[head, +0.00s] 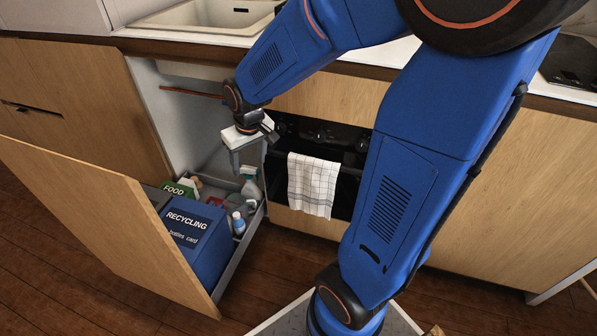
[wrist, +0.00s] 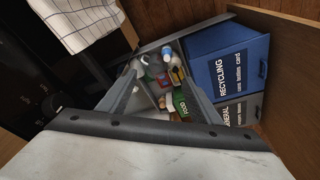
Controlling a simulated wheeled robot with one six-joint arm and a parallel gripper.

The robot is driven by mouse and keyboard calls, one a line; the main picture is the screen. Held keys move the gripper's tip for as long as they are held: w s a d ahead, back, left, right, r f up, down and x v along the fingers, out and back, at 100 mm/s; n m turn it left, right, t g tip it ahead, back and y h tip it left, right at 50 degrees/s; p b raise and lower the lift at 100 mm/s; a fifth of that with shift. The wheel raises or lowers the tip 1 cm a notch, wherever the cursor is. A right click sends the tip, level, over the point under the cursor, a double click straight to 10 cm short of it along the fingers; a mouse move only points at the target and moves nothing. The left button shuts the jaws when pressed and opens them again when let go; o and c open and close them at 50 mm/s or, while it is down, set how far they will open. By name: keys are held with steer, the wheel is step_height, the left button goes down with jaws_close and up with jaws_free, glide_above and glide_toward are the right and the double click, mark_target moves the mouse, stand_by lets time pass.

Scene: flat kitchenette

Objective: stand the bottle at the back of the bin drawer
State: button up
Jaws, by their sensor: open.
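The bin drawer (head: 243,262) is pulled out, with its wooden front at the left. A pale bottle (head: 250,188) stands upright towards the back right of the drawer, just below my gripper. A smaller white and blue bottle (head: 238,222) stands nearer the front, beside the blue recycling bin; it also shows in the wrist view (wrist: 167,54). I cannot tell which bottle the task means. My gripper (head: 249,164) is open and points down over the back part of the drawer, apparently empty. In the wrist view the fingers (wrist: 160,85) frame the drawer's contents, partly hiding its back.
The blue recycling bin (head: 196,235) fills the drawer's front, with a grey bin (wrist: 240,112) beside it. A green food caddy (head: 180,190) and several small items crowd the middle. The oven with a hanging towel (head: 313,184) stands close on the right. The counter (head: 190,42) overhangs behind.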

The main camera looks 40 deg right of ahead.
steer(key=s+d+r+t, duration=0.1)
steer(key=s+r, duration=0.4)
steer(key=s, duration=0.5)
steer(key=s+d+r+t, duration=0.1)
steer(key=s+r, duration=0.5)
steer(key=s, duration=0.5)
steer(key=shift+s+d+r+m, duration=0.15)
steer(key=shift+d+m, duration=0.15)
steer(key=shift+m, duration=0.1)
steer(key=shift+c, duration=0.5)
